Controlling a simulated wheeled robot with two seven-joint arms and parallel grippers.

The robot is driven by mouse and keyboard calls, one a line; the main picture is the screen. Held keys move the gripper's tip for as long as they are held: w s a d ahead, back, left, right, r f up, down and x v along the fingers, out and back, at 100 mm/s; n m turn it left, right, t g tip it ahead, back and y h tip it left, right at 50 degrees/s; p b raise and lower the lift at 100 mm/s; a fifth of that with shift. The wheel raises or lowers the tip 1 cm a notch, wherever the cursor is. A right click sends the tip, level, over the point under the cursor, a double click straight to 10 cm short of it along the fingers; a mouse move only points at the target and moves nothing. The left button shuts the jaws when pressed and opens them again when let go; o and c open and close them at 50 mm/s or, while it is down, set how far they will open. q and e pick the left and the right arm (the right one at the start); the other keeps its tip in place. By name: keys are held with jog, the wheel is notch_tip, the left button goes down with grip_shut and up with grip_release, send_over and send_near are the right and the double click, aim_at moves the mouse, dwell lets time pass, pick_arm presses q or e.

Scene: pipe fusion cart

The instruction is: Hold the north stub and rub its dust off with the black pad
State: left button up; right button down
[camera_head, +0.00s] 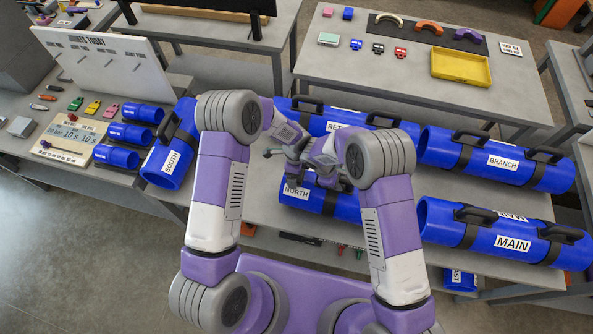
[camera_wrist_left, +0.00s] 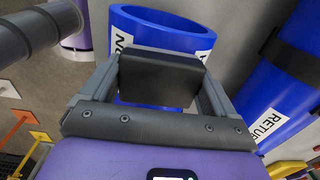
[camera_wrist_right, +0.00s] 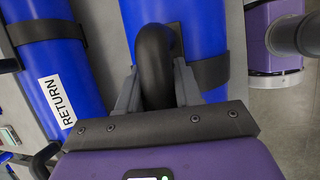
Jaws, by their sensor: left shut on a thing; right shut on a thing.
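The north stub (camera_head: 350,205) is a blue pipe with a NORTH label on the bench, partly hidden by my arms. In the right wrist view, my right gripper (camera_wrist_right: 157,95) is shut on the black handle (camera_wrist_right: 154,55) of the blue stub (camera_wrist_right: 205,30). In the left wrist view, my left gripper (camera_wrist_left: 160,75) is shut on the black pad (camera_wrist_left: 160,82). The pad is in front of the stub's open end (camera_wrist_left: 165,25) and hides part of it. I cannot tell whether they touch. No dust can be made out.
The RETURN pipe (camera_head: 300,112) lies behind the north stub. SOUTH (camera_head: 165,165) is to the left, BRANCH (camera_head: 470,155) and MAIN (camera_head: 480,235) to the right. A yellow tray (camera_head: 462,68) sits on the back table. A sign board (camera_head: 110,60) stands at the left.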

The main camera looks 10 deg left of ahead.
pick_arm(q)
jog(key=shift+a+r, duration=0.15)
jog(key=shift+r, duration=1.65)
jog(key=shift+a+r, duration=0.1)
jog(key=shift+r, duration=1.65)
pick_arm(e)
jog(key=shift+d, duration=0.15)
pick_arm(q)
jog(key=shift+w, duration=0.1)
pick_arm(e)
jog(key=c, duration=0.7)
grip_release()
notch_tip(320, 180, up, 10)
